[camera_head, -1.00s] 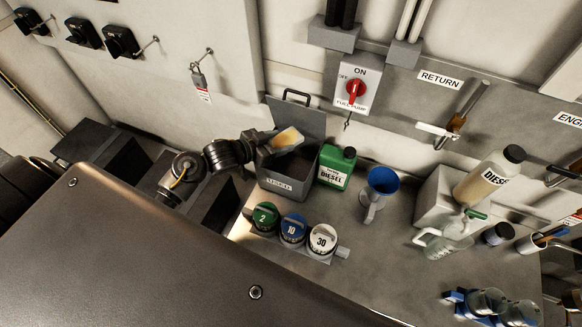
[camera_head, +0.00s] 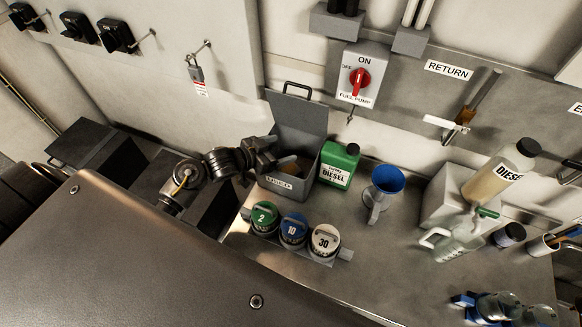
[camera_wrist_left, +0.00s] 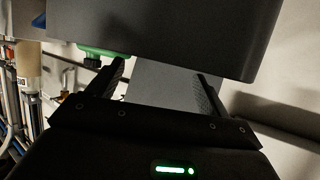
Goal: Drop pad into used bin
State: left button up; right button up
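The used bin (camera_head: 284,186) is a grey box with a raised lid (camera_head: 297,123). It stands at the left end of the bench in the head view. The pad (camera_head: 289,165) is a tan patch low inside the bin, partly hidden by the walls and my gripper. My left gripper (camera_head: 276,151) is over the bin's mouth with its fingers apart. In the left wrist view the fingers (camera_wrist_left: 161,84) are spread with no pad between them, and a grey bin surface (camera_wrist_left: 165,30) is close in front. My right gripper is not in view.
A green diesel can (camera_head: 338,165) stands just right of the bin, with a blue funnel (camera_head: 386,181) beyond it. Numbered round caps (camera_head: 293,231) sit in front. A clear jug (camera_head: 458,243) and bottle (camera_head: 497,173) are at the right. The middle of the bench is clear.

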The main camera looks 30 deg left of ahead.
pick_arm(q)
jog(key=b+v, duration=0.2)
jog(key=v, duration=0.8)
jog(key=shift+s+a, duration=0.2)
jog(key=shift+s, duration=0.1)
dwell(0.4)
